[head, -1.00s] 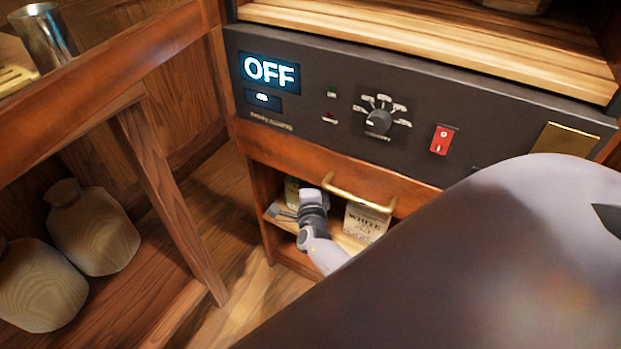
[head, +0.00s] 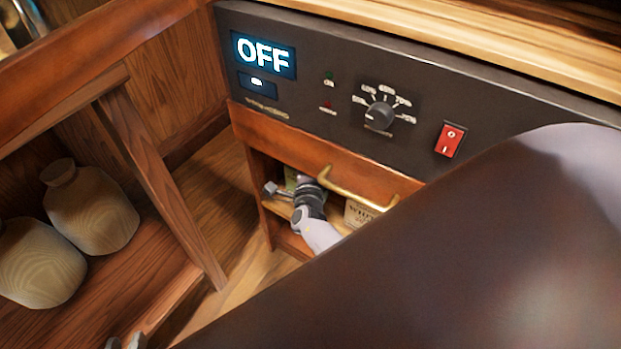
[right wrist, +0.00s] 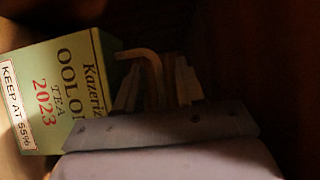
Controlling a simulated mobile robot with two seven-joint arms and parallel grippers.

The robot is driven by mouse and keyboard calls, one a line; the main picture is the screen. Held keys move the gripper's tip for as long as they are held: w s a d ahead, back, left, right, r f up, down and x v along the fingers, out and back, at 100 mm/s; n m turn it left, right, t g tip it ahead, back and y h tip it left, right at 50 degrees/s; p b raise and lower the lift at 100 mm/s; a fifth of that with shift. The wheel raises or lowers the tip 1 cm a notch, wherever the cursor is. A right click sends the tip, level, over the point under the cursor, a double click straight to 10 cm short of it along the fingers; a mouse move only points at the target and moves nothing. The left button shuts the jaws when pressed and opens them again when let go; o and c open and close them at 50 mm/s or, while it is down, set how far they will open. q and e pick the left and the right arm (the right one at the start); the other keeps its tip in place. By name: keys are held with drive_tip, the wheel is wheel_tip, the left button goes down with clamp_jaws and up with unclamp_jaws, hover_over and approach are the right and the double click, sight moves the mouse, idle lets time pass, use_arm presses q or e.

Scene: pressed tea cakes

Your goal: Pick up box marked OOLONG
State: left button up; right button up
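The OOLONG box (right wrist: 62,85), green and cream with red 2023 and a white KEEP AT 55% label, fills the left of the right wrist view, appearing tilted. In the head view only a sliver of a green box (head: 291,179) shows in the low compartment behind my right gripper (head: 284,190). In the right wrist view the right gripper's pale fingers (right wrist: 157,85) are apart, with the box left of them, not between them. My left gripper (head: 125,342) barely shows at the bottom edge, its two tips apart and empty.
A box marked WHITE (head: 358,213) stands right of my right gripper in the compartment. A brass handle (head: 350,192) crosses above the opening. A black control panel (head: 310,95) reads OFF. Wooden jars (head: 90,208) stand on the left shelf. My dark arm covers the lower right.

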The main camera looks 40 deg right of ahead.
clamp_jaws()
idle(0.6)
